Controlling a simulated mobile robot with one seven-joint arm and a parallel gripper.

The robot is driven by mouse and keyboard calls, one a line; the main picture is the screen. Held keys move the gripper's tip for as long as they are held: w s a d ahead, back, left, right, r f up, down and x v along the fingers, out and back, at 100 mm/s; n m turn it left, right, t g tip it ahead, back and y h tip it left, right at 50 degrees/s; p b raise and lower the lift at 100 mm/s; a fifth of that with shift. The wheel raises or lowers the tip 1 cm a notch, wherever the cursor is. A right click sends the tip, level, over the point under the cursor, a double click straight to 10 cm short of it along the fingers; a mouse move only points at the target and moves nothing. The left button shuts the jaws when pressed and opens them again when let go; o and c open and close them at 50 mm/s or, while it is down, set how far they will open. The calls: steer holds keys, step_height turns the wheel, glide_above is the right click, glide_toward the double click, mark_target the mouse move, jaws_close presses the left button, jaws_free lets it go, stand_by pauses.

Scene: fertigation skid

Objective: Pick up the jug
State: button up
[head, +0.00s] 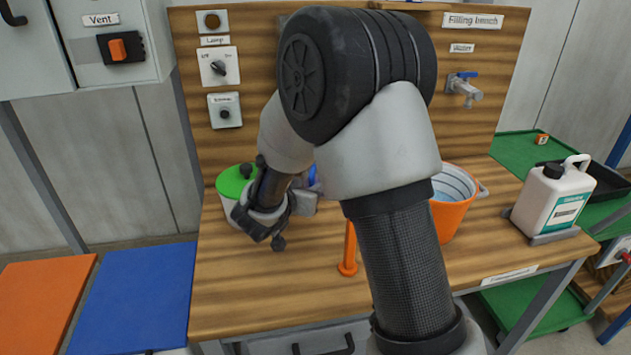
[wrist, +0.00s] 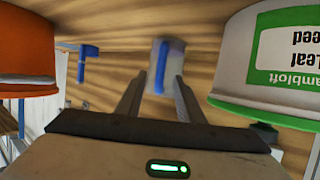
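The jug (wrist: 174,60) is a small, pale, see-through vessel with an upright blue handle, slightly blurred in the wrist view. In the head view only a bit of its blue (head: 312,175) shows behind my arm; the rest is hidden. My gripper (wrist: 156,84) is open in the wrist view, its two fingers apart and pointing at the jug. The blue handle lies in line with the gap between the fingertips. I cannot tell whether the fingers reach around it; no grip on it shows. In the head view my arm hides most of the gripper.
A white tub with a green lid (head: 232,182) stands close on one side, an orange bucket (head: 455,215) on the other. An orange upright piece (head: 348,252) stands on the wooden bench (head: 270,290). A white canister (head: 552,200) stands at the right end. The front left of the bench is clear.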

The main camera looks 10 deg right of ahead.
steer(key=shift+x, duration=0.95)
steer(key=shift+c, duration=0.3)
jaws_close()
steer(key=shift+r, duration=0.15)
